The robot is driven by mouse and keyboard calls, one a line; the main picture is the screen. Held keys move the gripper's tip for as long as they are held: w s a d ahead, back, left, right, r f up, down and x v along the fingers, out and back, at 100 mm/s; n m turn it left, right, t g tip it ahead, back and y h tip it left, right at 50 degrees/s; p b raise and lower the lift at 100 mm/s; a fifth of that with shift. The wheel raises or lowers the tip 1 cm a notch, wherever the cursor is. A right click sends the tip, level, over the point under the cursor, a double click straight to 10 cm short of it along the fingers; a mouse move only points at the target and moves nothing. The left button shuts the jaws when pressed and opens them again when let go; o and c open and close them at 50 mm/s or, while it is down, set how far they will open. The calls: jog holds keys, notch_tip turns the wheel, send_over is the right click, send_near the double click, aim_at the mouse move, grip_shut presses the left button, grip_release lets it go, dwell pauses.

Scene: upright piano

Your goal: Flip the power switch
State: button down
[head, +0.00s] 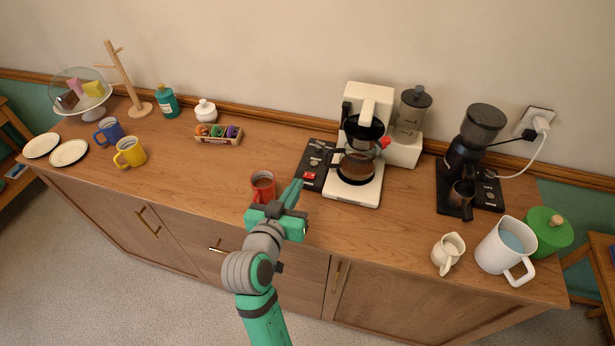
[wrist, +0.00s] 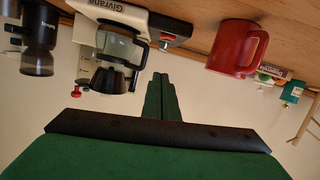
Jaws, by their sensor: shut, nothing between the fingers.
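The red power switch (head: 309,176) sits at the front of a black panel on the left side of the white coffee machine (head: 345,192). It also shows as a small red piece in the wrist view (wrist: 167,37), which looks upside down. My gripper (head: 297,188) is shut and empty. In the head view its fingertips appear just left of and in front of the switch. In the wrist view the closed fingers (wrist: 160,80) point toward the switch, with a gap in the picture. I cannot tell whether the switch is on or off.
A red mug (head: 263,187) stands close to the left of my gripper. A glass carafe (head: 357,165) sits on the machine. A black grinder (head: 465,150), a small cream pitcher (head: 448,254) and a white jug (head: 500,252) stand right.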

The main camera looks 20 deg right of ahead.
send_over(310, 184)
jog(key=shift+a+f, duration=0.2)
jog(key=shift+f, duration=0.4)
jog(key=shift+a+f, duration=0.2)
jog(key=shift+f, duration=0.4)
jog(key=f, duration=0.3)
jog(key=shift+w+d+f, duration=0.1)
jog(key=shift+d, duration=0.1)
jog(key=shift+f, duration=0.45)
jog(key=shift+d+f, duration=0.1)
jog(key=shift+d, duration=0.1)
